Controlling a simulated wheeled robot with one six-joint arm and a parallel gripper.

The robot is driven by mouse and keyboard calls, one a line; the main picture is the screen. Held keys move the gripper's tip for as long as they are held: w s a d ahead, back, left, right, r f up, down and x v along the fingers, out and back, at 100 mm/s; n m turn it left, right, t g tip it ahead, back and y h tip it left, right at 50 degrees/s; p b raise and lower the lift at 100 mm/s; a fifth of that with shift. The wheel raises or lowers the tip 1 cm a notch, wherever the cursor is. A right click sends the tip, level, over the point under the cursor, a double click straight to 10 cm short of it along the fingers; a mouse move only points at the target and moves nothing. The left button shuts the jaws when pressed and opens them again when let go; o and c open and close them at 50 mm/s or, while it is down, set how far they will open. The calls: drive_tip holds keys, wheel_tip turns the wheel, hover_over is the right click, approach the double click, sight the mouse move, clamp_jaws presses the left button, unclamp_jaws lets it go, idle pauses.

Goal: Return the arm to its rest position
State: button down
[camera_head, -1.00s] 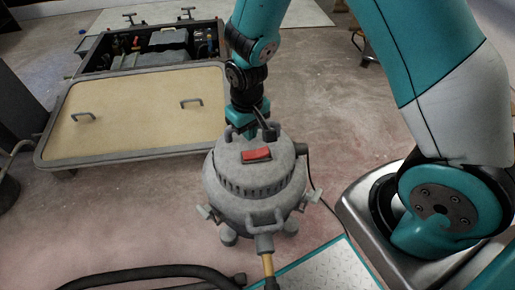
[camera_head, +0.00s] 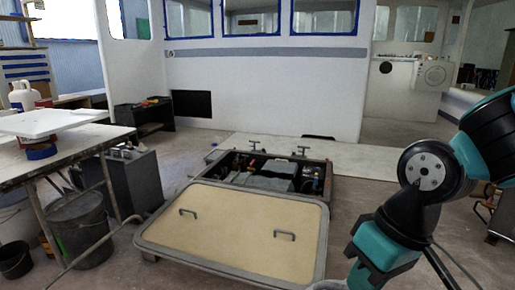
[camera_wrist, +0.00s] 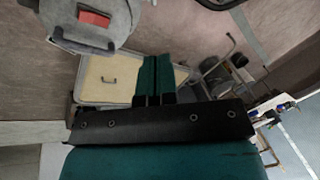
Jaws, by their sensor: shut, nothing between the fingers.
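My arm is raised at the right edge of the head view, with its lower teal end (camera_head: 372,262) near the bottom. In the wrist view my gripper (camera_wrist: 154,62) shows two teal fingers side by side, shut with nothing between them. A grey vacuum-like machine with a red switch (camera_wrist: 95,18) is at the upper left of the wrist view, apart from the fingers. In the head view only a sliver at the bottom edge may be this machine.
A tan hatch panel (camera_head: 232,236) with two handles lies before an open equipment bay (camera_head: 265,175). At left stand a workbench (camera_head: 60,152) and a dark bucket (camera_head: 80,230). A white cabin wall (camera_head: 265,95) closes the back. Floor shows between the panel and bench.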

drive_tip(key=s+r+n, duration=0.2)
drive_tip(key=s+r, duration=0.2)
drive_tip(key=s, duration=0.3)
wheel_tip(320, 180, up, 24)
drive_tip(key=p, duration=2.4)
drive_tip(key=shift+w+y, duration=0.2)
drive_tip(key=shift+y, duration=0.2)
